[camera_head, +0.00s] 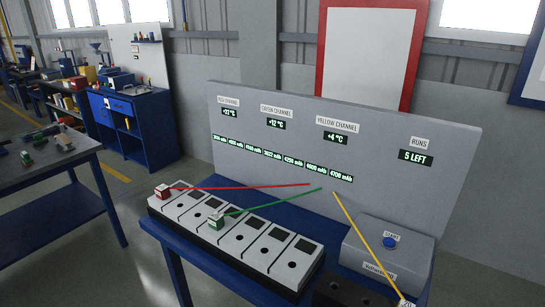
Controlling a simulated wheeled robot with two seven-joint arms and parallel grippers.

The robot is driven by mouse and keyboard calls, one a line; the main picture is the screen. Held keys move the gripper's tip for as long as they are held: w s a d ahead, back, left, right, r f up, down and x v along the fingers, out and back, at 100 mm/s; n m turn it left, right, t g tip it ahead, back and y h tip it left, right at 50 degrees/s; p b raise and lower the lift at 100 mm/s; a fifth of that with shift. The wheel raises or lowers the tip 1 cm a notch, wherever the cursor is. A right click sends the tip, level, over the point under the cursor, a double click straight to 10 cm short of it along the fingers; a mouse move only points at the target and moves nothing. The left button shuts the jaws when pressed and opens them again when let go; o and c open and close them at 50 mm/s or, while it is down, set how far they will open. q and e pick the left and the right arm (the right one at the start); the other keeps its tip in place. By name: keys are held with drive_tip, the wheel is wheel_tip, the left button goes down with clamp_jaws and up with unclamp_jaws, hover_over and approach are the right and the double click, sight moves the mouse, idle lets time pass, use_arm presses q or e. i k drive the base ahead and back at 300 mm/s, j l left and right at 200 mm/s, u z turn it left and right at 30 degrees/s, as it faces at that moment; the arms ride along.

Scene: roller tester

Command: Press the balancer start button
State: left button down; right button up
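A START label (392,234) sits just behind the button. The box's front carries another label, too small to read surely. Neither of my grippers shows in the head view, and nothing covers the button. The grey panel (455,150) behind shows RUNS with a display reading 5 LEFT (415,156).
A row of white cells (240,240) carries a red plug (162,191) and a green plug (215,222). Red, green and yellow cables (365,240) stretch above the bench. A yellow-cable plug (405,303) is at the bottom edge, by a dark block (345,293). A workbench (50,178) stands left.

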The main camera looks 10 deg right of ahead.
sight(389, 241)
drive_tip(key=z, duration=1.25)
